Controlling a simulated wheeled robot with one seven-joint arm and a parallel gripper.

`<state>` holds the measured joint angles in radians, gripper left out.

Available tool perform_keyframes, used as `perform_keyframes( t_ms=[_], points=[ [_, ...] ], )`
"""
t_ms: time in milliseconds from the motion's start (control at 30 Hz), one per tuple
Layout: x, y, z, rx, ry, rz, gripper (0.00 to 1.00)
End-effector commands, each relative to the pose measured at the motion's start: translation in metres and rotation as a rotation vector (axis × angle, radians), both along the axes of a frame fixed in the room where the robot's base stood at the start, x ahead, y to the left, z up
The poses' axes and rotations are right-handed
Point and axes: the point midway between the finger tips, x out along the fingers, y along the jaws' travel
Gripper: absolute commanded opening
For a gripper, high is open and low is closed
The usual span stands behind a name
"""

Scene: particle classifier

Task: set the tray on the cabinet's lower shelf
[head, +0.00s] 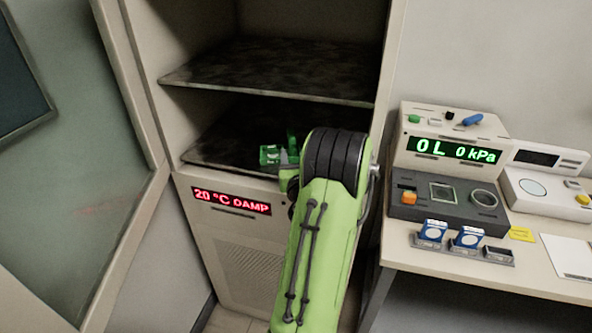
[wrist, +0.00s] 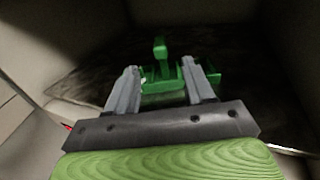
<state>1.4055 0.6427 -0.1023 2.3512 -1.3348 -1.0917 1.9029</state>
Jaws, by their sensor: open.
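The green tray (head: 270,155) sits on the cabinet's lower shelf (head: 222,150), near its front edge. It also shows in the wrist view (wrist: 160,84), with an upright green piece rising from its middle. My gripper (head: 287,160) reaches in at the shelf front, and my arm hides part of the tray and shelf in the head view. In the wrist view the two grey fingers (wrist: 166,78) stand apart, on either side of the tray's near part. I cannot tell whether they touch it.
The cabinet's upper shelf (head: 280,70) is above, and its door (head: 75,170) stands open at the left. Below the shelf is a panel with a red display (head: 231,201). At the right, a table (head: 470,272) holds instruments and small blue-and-white boxes (head: 467,237).

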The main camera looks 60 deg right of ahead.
Motion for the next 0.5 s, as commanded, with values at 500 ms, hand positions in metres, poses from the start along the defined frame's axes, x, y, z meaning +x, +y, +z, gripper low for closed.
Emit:
perform_keyframes(
  t_ms=[500],
  points=[
    [0.114,0.112,0.038,-0.334,0.411,0.456,0.53]
  ],
)
